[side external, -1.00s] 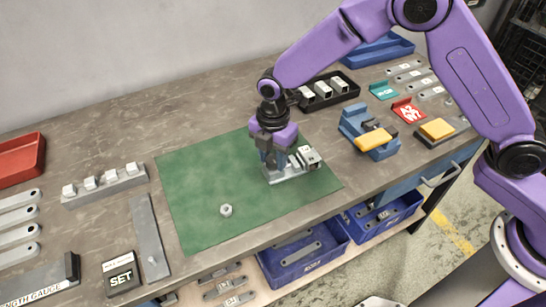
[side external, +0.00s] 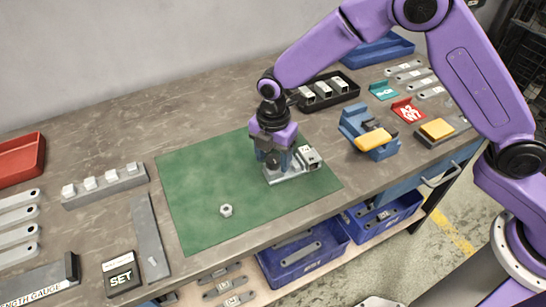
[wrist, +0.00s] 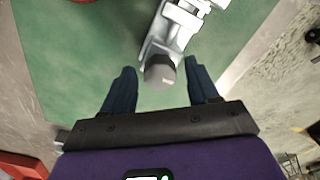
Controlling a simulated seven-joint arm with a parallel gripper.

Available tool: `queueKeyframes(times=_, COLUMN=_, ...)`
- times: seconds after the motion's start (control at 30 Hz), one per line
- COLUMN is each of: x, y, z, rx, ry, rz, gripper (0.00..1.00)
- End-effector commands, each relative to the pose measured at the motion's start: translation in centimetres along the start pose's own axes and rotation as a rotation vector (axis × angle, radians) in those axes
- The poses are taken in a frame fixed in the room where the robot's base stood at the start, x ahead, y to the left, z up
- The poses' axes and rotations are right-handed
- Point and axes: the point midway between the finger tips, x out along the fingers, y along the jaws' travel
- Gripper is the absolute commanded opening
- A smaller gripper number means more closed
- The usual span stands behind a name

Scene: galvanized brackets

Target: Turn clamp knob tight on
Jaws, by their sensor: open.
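The clamp (side external: 288,174) is a grey metal fixture on the green mat (side external: 200,190), toward the mat's right side. In the wrist view its body (wrist: 178,25) runs up from a dark grey round knob (wrist: 160,72). My gripper (side external: 272,162) is over the clamp's left end, pointing down. In the wrist view my gripper's two blue fingers (wrist: 160,85) are spread apart, one on each side of the knob, with visible gaps. In the side view the knob is hard to make out behind the fingers.
A loose nut (side external: 226,210) lies on the mat's front part. A blue fixture with a yellow block (side external: 373,139) stands to the right, and a black tray (side external: 328,92) of parts stands behind. The mat's left half is mostly clear.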

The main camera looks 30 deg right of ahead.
Motion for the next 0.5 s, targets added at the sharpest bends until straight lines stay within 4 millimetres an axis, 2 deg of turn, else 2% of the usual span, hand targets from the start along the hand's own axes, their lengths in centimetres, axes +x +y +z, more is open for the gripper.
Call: queueKeyframes(times=0.5, x=0.01, y=0.0, z=-0.05, rx=0.411, ry=0.0, rz=0.0, gripper=0.59)
